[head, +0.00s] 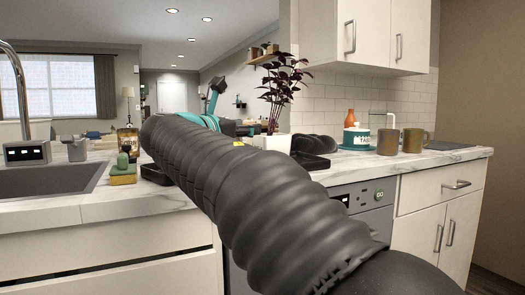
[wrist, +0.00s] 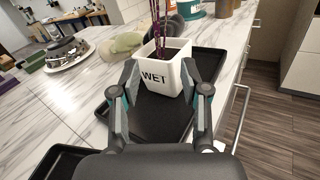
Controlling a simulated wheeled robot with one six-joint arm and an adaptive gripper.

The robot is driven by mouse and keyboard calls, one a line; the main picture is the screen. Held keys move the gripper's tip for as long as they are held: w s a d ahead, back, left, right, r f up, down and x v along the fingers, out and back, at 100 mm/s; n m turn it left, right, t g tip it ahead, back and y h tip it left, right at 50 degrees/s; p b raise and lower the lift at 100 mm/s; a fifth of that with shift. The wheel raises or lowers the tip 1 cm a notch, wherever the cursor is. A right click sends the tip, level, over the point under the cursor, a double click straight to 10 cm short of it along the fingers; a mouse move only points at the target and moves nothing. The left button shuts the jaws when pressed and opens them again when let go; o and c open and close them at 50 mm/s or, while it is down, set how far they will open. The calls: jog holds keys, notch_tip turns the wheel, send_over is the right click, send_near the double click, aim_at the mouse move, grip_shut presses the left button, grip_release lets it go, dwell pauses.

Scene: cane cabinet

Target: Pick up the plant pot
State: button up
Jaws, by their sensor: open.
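The plant pot (wrist: 163,66) is a white, square pot marked "WET", with purple stems rising from it. It stands upright on a black tray (wrist: 150,112) in the wrist view. In the head view its dark purple plant (head: 281,82) shows above the pot (head: 272,142), which is partly hidden by my arm. My gripper (wrist: 160,80) is open, its two fingers reaching toward the pot's near left and right sides. Nothing is held. I cannot tell whether the fingertips touch the pot. In the head view the gripper is mostly hidden behind my arm.
A green translucent bowl (wrist: 122,43) and a plate with a metal-looking dish (wrist: 62,52) are left of the pot on the marble counter. Mugs (head: 388,142) stand at the right, and a sink (head: 50,180) is at the left. The counter's edge drops off right of the tray.

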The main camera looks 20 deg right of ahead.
aim_at(271, 124)
jog(key=x, duration=0.7)
jog(key=shift+s+d, duration=0.1)
jog(key=shift+d, duration=0.1)
jog(key=shift+w+p+x, duration=0.15)
jog(key=shift+p+x, duration=0.05)
jog(key=shift+x, duration=1.1)
jog(key=shift+w+p+x, duration=0.15)
jog(key=shift+x, duration=1.1)
jog(key=shift+a, duration=0.25)
grip_shut()
jog(key=shift+r, duration=0.15)
